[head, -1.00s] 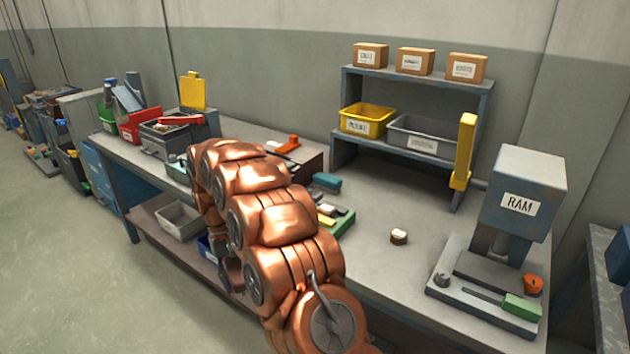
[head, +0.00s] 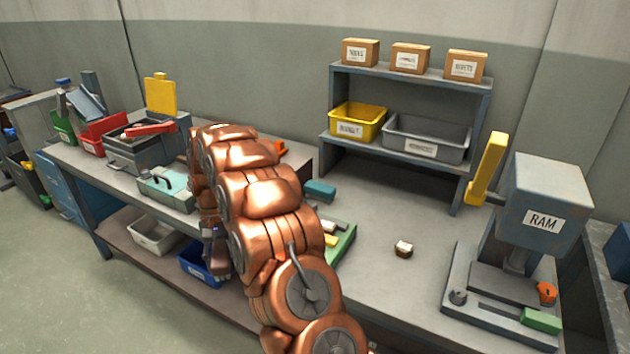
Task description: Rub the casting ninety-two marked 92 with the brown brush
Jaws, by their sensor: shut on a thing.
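My copper arm fills the middle of the head view and bends over the front of the bench. My gripper (head: 214,252) shows only in part as a dark shape beside the arm, in front of the bench edge. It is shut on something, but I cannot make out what. A small brown piece with a white top (head: 403,249) stands alone on the bench, right of the arm. I cannot read a mark on it or tell whether it is the casting. No brown brush can be made out, and no 92 is legible.
The RAM press (head: 540,220) stands at the right. A shelf (head: 335,105) with a yellow bin (head: 357,121) and a grey bin (head: 428,138) stands at the back. A green tray (head: 345,240) is partly behind my arm. A blue bin (head: 198,268) sits on the lower shelf.

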